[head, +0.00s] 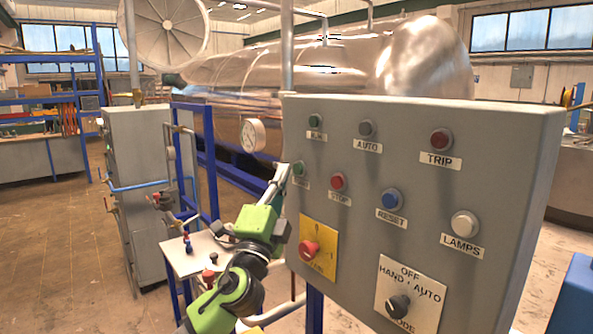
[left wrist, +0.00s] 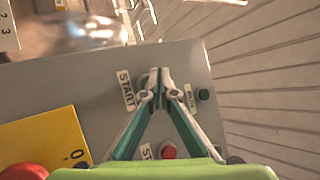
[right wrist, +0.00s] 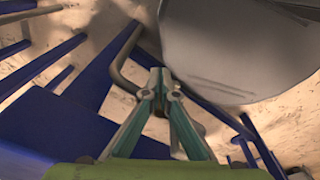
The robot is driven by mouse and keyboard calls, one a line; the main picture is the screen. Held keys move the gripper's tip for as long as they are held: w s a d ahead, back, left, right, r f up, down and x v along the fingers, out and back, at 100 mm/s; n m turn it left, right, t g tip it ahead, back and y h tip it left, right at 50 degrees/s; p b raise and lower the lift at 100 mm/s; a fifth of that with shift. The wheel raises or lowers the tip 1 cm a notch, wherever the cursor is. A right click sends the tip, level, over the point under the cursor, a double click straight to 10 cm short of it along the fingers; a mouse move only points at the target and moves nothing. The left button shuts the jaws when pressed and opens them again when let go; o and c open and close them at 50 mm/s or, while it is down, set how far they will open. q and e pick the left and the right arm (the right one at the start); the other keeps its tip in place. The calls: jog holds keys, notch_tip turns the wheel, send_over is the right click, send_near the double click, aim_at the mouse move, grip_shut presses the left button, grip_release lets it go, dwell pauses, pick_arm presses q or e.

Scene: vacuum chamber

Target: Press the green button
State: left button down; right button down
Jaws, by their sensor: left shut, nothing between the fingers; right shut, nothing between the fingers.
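The green button (head: 299,169) sits at the left edge of a grey control panel (head: 480,130), its label partly covered. My left gripper (head: 282,174) is shut and empty, with its tips close beside this button. In the left wrist view the closed tips (left wrist: 158,74) are over the panel by the START label (left wrist: 125,90) and hide the button there. I cannot tell whether they touch it. Another green round piece (head: 315,121) is above, and shows in the left wrist view (left wrist: 204,94). My right gripper (right wrist: 160,78) is shut and empty, seen only in its wrist view.
The panel also carries a red STOP button (head: 338,181), a blue RESET button (head: 392,199), a red knob (head: 309,249) on a yellow plate and a black mode switch (head: 398,306). Blue frame bars (right wrist: 85,110) and a grey rounded body (right wrist: 235,45) are near my right gripper.

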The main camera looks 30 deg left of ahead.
pick_arm(q)
jog(key=shift+w, duration=0.1)
dwell(0.5)
jog(key=shift+w+d, duration=0.2)
jog(key=shift+w, duration=0.1)
jog(key=shift+w+d, duration=0.15)
jog(key=shift+w, duration=0.25)
dwell(0.7)
dwell(0.3)
jog(key=shift+s+a, duration=0.3)
jog(key=shift+s, duration=0.5)
jog(key=shift+s+a+b, duration=0.15)
jog(key=shift+s+a, duration=0.15)
jog(key=shift+s, duration=0.45)
jog(key=shift+s+a+b, duration=0.15)
jog(key=shift+s+a, duration=0.2)
jog(key=shift+s, duration=0.45)
jog(key=shift+s+a+b, duration=0.15)
jog(key=shift+s+a, duration=0.15)
jog(key=shift+s, duration=0.45)
